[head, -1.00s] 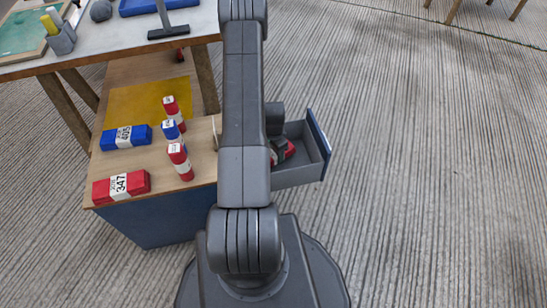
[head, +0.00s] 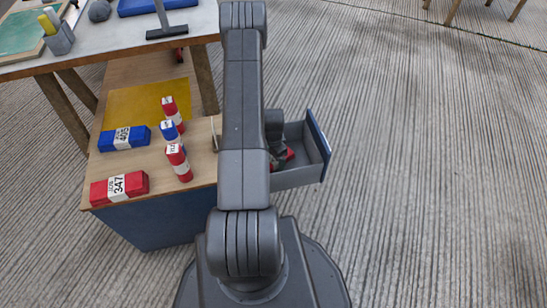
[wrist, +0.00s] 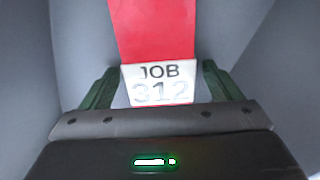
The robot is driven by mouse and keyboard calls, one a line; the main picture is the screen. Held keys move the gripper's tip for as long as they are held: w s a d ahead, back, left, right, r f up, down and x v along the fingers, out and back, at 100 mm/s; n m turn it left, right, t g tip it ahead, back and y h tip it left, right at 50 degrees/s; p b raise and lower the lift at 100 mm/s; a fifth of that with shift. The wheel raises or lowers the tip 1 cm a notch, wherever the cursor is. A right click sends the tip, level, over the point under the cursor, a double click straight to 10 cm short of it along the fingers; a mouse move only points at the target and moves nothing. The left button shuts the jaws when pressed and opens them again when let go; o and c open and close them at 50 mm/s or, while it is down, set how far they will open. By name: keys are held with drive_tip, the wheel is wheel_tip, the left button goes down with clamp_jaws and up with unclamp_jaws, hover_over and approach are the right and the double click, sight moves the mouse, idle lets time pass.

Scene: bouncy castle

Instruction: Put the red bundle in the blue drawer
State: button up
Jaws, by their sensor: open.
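The blue drawer (head: 319,140) stands pulled out from the right side of the low cabinet. A red bundle (head: 291,153) lies inside it, mostly hidden by my arm and gripper in the head view. In the wrist view the red bundle (wrist: 152,28) lies flat on the grey drawer floor, with a white band reading JOB 312. My gripper (wrist: 159,82) is down in the drawer, open, with its green fingers on either side of the banded part. Small gaps seem to show between fingers and bundle.
The cabinet top (head: 210,140) holds a lying red bundle 347 (head: 119,187), a lying blue bundle 405 (head: 124,138), and upright red and blue bundles (head: 179,163). A yellow mat (head: 135,102) lies behind. A worktable (head: 110,38) stands beyond; the floor right is clear.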

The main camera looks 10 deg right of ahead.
wheel_tip(320, 180, up, 12)
drive_tip(key=p, duration=0.3)
